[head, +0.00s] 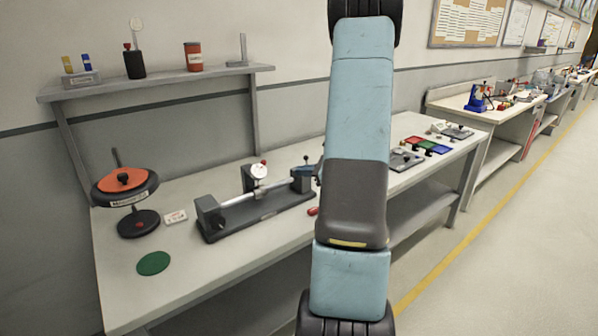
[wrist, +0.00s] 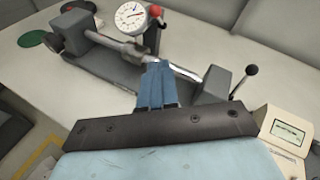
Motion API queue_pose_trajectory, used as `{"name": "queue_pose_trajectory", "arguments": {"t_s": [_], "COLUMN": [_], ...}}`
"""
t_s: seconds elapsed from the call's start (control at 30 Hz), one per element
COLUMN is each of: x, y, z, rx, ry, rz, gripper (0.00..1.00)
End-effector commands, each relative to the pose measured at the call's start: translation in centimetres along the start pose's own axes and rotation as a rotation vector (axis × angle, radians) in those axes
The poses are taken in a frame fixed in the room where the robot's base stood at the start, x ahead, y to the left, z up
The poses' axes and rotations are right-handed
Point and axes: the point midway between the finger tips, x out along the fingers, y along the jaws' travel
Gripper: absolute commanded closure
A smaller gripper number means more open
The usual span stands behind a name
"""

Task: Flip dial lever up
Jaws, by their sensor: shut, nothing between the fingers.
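The dial gauge (head: 258,170) has a white round face and stands on a dark bench fixture (head: 262,212) with a shiny bar. In the wrist view the gauge (wrist: 131,16) shows its needle, and a red-tipped lever (wrist: 155,12) stands just right of it. A second lever with a black ball knob (wrist: 251,70) rises beside the fixture's right-hand block. My gripper (wrist: 157,72) has its blue fingers together and empty; in the picture the tips overlap the bar, between gauge and right-hand block. I cannot tell whether they touch. My arm hides part of the bench in the head view.
A small device with a screen (wrist: 288,132) is at right in the wrist view. A green disc (head: 153,263) and a black stand with an orange-topped disc (head: 124,182) are left of the fixture.

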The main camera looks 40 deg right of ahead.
Motion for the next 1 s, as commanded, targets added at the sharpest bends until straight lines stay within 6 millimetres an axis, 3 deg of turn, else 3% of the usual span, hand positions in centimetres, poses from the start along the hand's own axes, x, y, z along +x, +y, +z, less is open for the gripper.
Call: {"name": "queue_pose_trajectory", "arguments": {"t_s": [0.43, 0.7, 1.0], "x": [7.8, 9.8, 10.2], "y": [0.1, 0.1, 0.1], "z": [0.2, 2.5, 2.9], "rx": [-0.002, -0.002, -0.001], "ry": [-0.001, 0.000, 0.000], "rz": [0.003, 0.002, 0.001], "gripper": [1.00, 1.00, 1.00]}}
